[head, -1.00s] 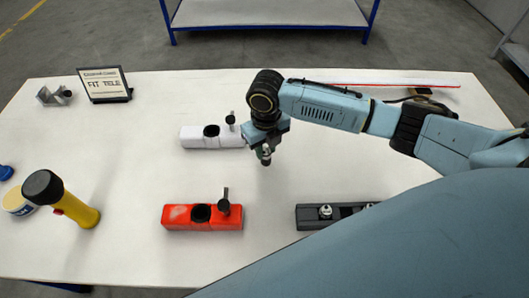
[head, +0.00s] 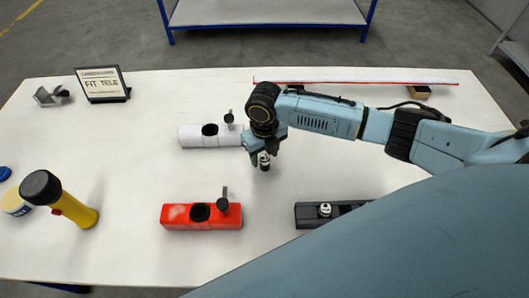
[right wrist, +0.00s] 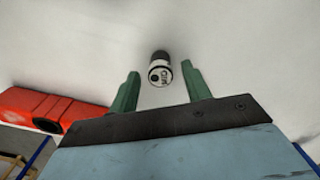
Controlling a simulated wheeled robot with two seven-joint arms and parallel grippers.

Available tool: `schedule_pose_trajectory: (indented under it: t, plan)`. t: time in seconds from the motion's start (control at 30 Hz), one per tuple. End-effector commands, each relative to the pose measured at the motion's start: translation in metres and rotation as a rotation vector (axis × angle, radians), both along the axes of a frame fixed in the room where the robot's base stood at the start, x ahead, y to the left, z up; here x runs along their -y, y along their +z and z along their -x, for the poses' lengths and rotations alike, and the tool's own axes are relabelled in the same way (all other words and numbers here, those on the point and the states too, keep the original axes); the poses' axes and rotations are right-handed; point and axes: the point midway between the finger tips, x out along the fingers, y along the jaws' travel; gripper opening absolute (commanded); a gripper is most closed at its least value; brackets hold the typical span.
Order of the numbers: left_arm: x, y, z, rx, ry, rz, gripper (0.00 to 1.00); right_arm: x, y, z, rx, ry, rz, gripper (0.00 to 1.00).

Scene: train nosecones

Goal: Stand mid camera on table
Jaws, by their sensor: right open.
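The camera (head: 265,161) is a small white and black cylinder on the table, just right of the white nosecone. In the head view it looks upright. In the right wrist view the camera (right wrist: 161,72) shows a dark end and a printed label that I cannot read surely. My right gripper (head: 259,157) is above the table with its green fingers spread. In the right wrist view the fingers are on either side of the camera, with gaps between. The table (head: 130,250) is white. My left gripper is out of view.
A white nosecone (head: 192,137) and a red nosecone (head: 178,217) stand close by. A dark holder (head: 350,209) carries a small white-topped part (head: 325,210). A yellow flashlight (head: 78,212) and a sign (head: 103,84) are at left. The table centre-left is clear.

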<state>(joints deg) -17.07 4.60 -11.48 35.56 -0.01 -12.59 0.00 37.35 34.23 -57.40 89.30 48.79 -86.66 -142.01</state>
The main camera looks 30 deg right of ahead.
Motion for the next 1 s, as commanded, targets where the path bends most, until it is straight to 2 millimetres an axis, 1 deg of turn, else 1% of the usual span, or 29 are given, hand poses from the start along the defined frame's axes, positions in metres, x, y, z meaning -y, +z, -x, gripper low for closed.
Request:
schedule_pose_trajectory:
  t: [0.07,0.17,0.27,0.5,0.6,0.7,0.83,1.0]
  plan:
    - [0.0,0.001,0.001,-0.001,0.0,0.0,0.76,0.0,0.002,0.0,0.0,0.0,0.0,0.48]
    - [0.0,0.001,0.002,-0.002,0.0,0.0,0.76,0.0,0.01,-0.001,0.003,0.0,-0.001,0.48]
    - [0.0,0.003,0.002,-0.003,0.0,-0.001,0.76,0.0,0.026,-0.001,0.004,0.002,-0.001,0.48]
    - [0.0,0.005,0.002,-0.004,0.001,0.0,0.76,0.0,0.079,-0.002,0.006,0.0,-0.002,0.48]
    - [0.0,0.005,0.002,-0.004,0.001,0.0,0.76,0.0,0.097,-0.001,0.004,0.001,0.0,0.48]
    - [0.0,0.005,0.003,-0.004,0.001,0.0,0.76,0.0,0.111,-0.001,0.002,-0.001,-0.001,0.48]
    - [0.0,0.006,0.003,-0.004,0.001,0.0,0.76,-0.001,0.121,-0.001,0.001,0.0,-0.002,0.48]
    - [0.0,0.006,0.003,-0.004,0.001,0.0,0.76,0.0,0.123,0.0,-0.001,0.0,-0.001,0.48]
